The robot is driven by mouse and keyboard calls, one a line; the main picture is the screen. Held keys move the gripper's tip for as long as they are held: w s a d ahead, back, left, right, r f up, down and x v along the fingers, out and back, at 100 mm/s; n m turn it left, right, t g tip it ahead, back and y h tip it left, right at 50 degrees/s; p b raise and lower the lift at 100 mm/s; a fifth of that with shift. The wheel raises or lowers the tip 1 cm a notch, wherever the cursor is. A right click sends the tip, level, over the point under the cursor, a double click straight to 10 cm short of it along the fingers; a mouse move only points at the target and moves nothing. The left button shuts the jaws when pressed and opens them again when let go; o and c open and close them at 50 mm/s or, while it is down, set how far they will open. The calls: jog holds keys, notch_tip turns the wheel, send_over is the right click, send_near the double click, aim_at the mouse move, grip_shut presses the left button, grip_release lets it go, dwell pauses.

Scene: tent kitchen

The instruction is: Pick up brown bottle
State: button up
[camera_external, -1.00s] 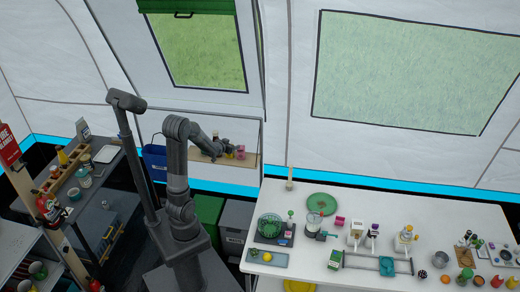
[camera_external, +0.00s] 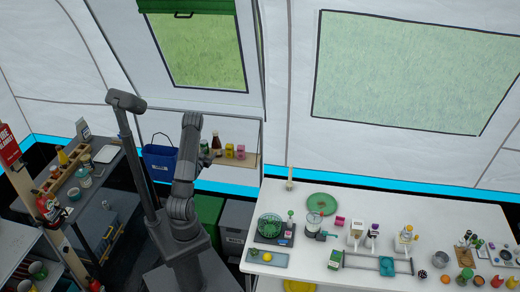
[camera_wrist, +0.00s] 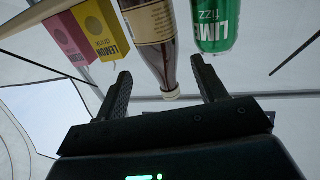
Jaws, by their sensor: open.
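The brown bottle (camera_external: 216,144) stands on the small wooden shelf by the window in the external view. In the wrist view the brown bottle (camera_wrist: 153,40) has a cream label and a pale cap, and appears upside down. My gripper (camera_wrist: 163,88) is open in the wrist view. Its two fingers are spread on either side of the bottle's neck and cap in the picture, with nothing visibly held. I cannot tell whether the neck is between them in depth.
On the shelf (camera_external: 250,160), a green lime can (camera_wrist: 214,28) stands close beside the bottle. A yellow lemon drink box (camera_wrist: 102,28) and a pink box (camera_wrist: 70,38) stand on its other side.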

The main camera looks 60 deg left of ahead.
aim_at(214, 147)
jog(key=x, duration=0.9)
jog(key=shift+w, duration=0.45)
jog(key=shift+r, duration=0.1)
jog(key=c, duration=0.9)
